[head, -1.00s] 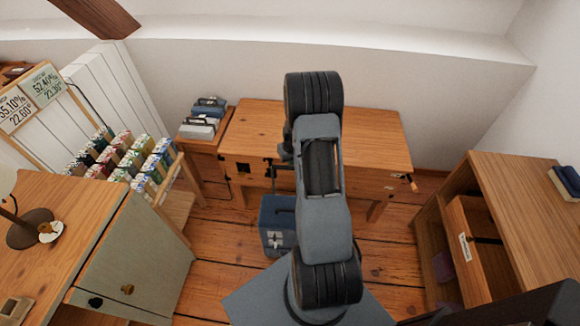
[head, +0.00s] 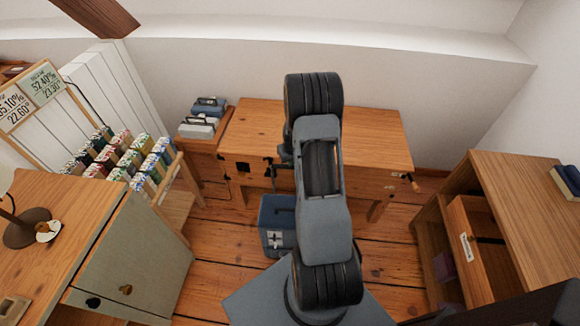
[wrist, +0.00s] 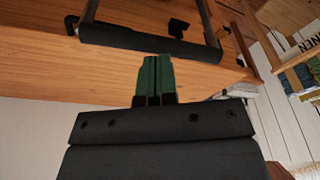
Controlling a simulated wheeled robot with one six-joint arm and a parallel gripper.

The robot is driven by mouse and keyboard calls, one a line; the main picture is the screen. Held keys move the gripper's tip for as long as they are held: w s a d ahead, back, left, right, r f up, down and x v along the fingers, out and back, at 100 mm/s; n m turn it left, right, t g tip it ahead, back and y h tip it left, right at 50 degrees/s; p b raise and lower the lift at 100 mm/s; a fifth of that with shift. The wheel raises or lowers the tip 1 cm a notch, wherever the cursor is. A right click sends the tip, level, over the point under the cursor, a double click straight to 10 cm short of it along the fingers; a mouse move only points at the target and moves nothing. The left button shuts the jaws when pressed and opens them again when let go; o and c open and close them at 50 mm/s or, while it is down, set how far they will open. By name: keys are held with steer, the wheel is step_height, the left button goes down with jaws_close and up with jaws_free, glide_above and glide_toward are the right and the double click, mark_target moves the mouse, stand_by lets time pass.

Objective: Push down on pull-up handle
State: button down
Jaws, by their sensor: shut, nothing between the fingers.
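In the wrist view, a dark U-shaped bar handle (wrist: 150,42) with two side arms crosses the top of the picture in front of a wooden surface. I take it to be the pull-up handle. My gripper (wrist: 158,60) has green fingertips that are shut together and empty. The tips reach the bar's near edge, close to its middle; I cannot tell whether they touch it. In the head view my arm hides the gripper and most of that area. A dark fitting (head: 272,168) shows at the front of the wooden desk (head: 255,125), left of my arm.
A blue box (head: 275,225) with a white cross stands on the floor by the desk. A cabinet (head: 145,255) and a rack of small packets (head: 130,155) are on the left. A wooden unit (head: 520,200) with an open drawer (head: 475,240) is on the right.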

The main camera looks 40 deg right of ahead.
steer(key=shift+f+b, duration=0.55)
steer(key=shift+f, duration=0.1)
steer(key=shift+r, duration=0.15)
stand_by(0.7)
steer(key=w+p+v, duration=0.1)
steer(key=p+v, duration=0.4)
steer(key=v, duration=0.2)
steer(key=shift+w+d+r, duration=0.2)
steer(key=shift+w+r, duration=0.05)
steer(key=shift+r, duration=0.25)
stand_by(0.5)
